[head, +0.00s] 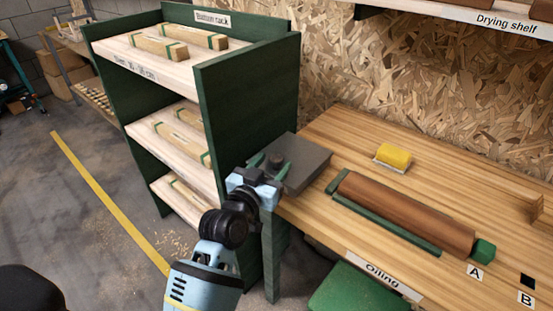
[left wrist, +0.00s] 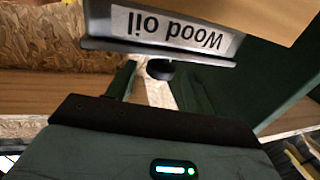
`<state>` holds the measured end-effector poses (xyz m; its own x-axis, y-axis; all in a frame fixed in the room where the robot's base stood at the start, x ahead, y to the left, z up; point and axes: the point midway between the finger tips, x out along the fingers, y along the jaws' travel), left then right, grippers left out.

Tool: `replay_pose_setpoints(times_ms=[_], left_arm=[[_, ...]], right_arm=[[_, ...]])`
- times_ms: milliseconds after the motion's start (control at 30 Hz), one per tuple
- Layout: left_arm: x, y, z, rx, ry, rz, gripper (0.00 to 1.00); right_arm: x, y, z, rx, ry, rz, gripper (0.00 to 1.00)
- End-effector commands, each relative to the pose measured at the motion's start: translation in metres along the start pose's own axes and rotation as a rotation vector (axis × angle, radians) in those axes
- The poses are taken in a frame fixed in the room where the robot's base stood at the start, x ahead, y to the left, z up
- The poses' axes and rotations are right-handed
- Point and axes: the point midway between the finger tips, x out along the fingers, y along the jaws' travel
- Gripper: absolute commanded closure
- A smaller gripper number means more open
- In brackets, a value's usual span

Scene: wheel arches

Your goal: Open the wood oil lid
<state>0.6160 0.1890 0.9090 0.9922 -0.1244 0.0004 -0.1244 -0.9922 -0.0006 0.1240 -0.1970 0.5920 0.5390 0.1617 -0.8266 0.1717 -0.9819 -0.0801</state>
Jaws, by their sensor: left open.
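The wood oil box (head: 307,166) is dark grey and sits at the left end of the wooden bench. Its label (left wrist: 170,30) reads "Wood oil" upside down in the left wrist view. Its flat lid (left wrist: 150,54) lies closed on the box, with a round dark knob (left wrist: 160,69), which also shows in the head view (head: 275,158). My left gripper (head: 269,164) is at the box's near left side, open, its green fingers on either side of the knob. Whether they touch it I cannot tell. My right gripper is not in view.
On the bench (head: 335,130) lie a yellow sponge-like block (head: 394,156) and a brown cylinder (head: 405,213) in a green holder. A green rack (head: 240,105) with wooden bars stands close at the left. A drying shelf (head: 480,15) hangs above right.

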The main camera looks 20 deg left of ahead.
Motion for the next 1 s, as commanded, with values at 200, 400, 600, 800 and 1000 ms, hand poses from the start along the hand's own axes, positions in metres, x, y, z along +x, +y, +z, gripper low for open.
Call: replay_pose_setpoints(times_ms=[200, 400, 600, 800, 1000], left_arm=[[0.022, 0.000, 0.000, -0.001, 0.000, -0.001, 0.48], [0.027, 0.000, 0.000, 0.000, 0.000, -0.001, 0.48], [0.027, 0.000, 0.000, 0.000, 0.000, -0.001, 0.50], [0.027, 0.000, 0.000, -0.001, 0.000, -0.001, 0.76], [0.027, 0.000, 0.000, 0.000, 0.000, -0.001, 1.00]], right_arm=[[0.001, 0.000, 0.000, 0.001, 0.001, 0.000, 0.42], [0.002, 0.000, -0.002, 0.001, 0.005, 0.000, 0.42], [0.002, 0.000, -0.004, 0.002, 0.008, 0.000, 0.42], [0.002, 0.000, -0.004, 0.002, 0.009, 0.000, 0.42], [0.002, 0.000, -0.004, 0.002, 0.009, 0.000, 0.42]])
